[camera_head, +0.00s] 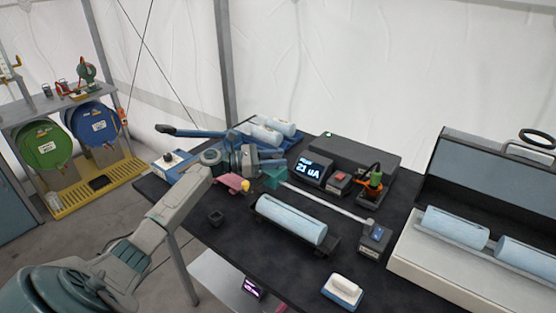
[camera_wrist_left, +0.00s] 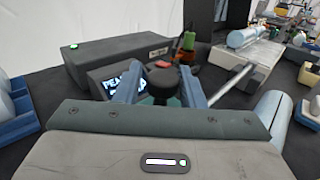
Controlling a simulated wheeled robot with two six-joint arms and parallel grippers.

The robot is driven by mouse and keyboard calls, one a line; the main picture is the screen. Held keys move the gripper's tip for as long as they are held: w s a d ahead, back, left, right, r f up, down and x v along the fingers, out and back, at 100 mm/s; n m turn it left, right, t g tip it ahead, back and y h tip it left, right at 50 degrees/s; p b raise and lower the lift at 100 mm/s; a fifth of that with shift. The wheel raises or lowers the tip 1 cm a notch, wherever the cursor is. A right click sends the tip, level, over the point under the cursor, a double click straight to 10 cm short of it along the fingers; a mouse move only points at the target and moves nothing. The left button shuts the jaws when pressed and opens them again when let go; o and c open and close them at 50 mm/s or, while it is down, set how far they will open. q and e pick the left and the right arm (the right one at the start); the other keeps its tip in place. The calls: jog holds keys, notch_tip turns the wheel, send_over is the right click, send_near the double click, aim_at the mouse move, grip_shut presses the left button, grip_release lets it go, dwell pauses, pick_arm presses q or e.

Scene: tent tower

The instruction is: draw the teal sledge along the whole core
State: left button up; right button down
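The teal sledge (camera_head: 274,179) sits at the left end of a pale metal rail (camera_head: 325,203) on the dark table. The blue-white core (camera_head: 291,219) lies in a dark cradle in front of the rail. My left gripper (camera_head: 270,160) is at the sledge. In the left wrist view its blue fingers stand on both sides of a dark round knob (camera_wrist_left: 160,88), with a little teal showing beneath, and appear closed on it. The core's end also shows in the wrist view (camera_wrist_left: 268,118). My right gripper is in neither view.
A lit display (camera_head: 309,170) and a grey case (camera_head: 350,158) stand behind the rail. A small dark box (camera_head: 374,240) is at the rail's right end. A pink object (camera_head: 233,183) lies near my gripper. An open case (camera_head: 413,235) holds more cores.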

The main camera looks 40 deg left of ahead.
pick_arm(q)
jog(key=shift+o, duration=0.9)
jog(key=shift+a, duration=0.25)
jog(key=shift+s+f, duration=0.1)
jog(key=shift+s, duration=0.1)
jog(key=b+v, duration=0.3)
jog(key=v, duration=0.7)
jog(key=shift+s+a, duration=0.15)
jog(key=shift+a, duration=0.15)
